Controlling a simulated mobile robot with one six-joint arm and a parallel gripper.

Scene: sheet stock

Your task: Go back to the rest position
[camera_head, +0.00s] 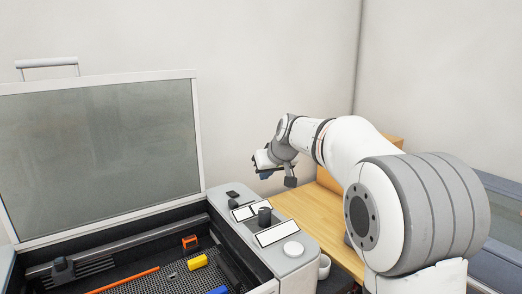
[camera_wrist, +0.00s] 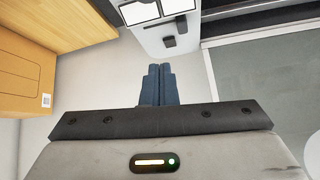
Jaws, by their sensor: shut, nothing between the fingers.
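My arm reaches in from the right in the head view, with my gripper (camera_head: 265,174) raised above and behind the machine's control panel. In the wrist view my gripper (camera_wrist: 158,85) shows as two dark blue fingers pressed together, with nothing between them. It is apart from the panel and the wooden table. The fingertips are small and partly hidden by the wrist in the head view.
A machine (camera_head: 290,270) stands open at left, its glass lid (camera_head: 105,150) raised. Inside lie an orange bar (camera_head: 130,279), a yellow block (camera_head: 197,262) and an orange piece (camera_head: 190,241). A cardboard box (camera_wrist: 25,75) stands on the wooden table (camera_head: 318,212).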

